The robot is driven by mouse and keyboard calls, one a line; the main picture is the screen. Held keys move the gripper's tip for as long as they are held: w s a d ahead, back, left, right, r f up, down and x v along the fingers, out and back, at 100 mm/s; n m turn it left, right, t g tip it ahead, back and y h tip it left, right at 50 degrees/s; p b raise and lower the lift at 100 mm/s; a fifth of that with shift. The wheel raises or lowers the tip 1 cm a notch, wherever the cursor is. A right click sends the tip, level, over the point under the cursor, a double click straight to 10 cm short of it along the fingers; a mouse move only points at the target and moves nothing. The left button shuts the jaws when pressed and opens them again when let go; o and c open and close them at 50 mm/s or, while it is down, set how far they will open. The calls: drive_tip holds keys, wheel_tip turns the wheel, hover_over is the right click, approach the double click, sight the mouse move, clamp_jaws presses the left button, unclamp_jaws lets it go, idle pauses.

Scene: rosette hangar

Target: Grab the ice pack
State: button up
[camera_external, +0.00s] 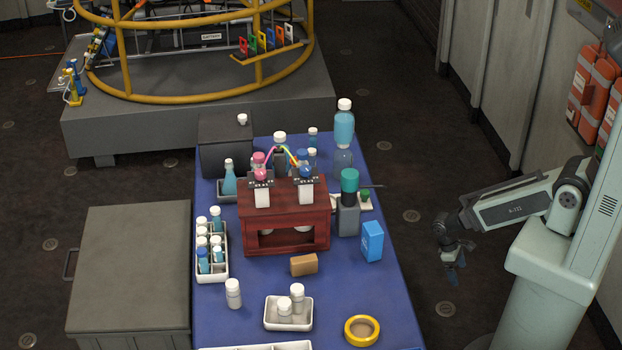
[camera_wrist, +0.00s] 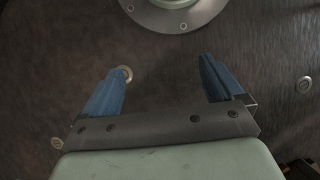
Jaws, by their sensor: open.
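A blue box-shaped pack with pale markings (camera_external: 372,241), which looks like the ice pack, stands upright near the right edge of the blue table (camera_external: 355,290). My gripper (camera_external: 453,265) hangs to the right of the table, beyond its edge, apart from the pack. In the wrist view my gripper (camera_wrist: 160,88) has its two blue fingers spread wide with nothing between them. The wrist view shows only the floor and a round base; the pack is not in it.
A grey holder with a green-capped bottle (camera_external: 348,200) stands just left of the pack. A dark red wooden stand (camera_external: 284,216), a brown block (camera_external: 304,264), a yellow tape ring (camera_external: 362,330) and a white tray (camera_external: 288,318) are nearby. Floor between table and arm is clear.

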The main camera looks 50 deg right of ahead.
drive_tip(key=w+d+r+n+t+h, duration=0.1)
drive_tip(key=w+r+n+t, duration=0.25)
drive_tip(key=w+r, duration=1)
drive_tip(key=w+r+n+t+h, duration=0.2)
drive_tip(key=w+r+n+t, duration=0.15)
drive_tip(key=w+r, duration=1)
drive_tip(key=w+r+n+t, duration=0.2)
drive_tip(key=w+r, duration=0.3)
drive_tip(key=r, duration=0.7)
drive_tip(key=w+a+r+n+t+h, duration=0.15)
drive_tip(key=w+r, duration=0.35)
drive_tip(key=r, duration=0.7)
drive_tip(key=w+r+n+t, duration=0.25)
drive_tip(key=w+r, duration=0.25)
drive_tip(key=r, duration=0.7)
drive_tip(key=m+g+y, duration=0.4)
drive_tip(key=g+y, duration=0.1)
drive_tip(key=g, duration=0.3)
hover_over(376, 228)
wheel_tip(376, 228, down, 15)
wheel_tip(376, 228, down, 8)
drive_tip(key=shift+r, duration=0.1)
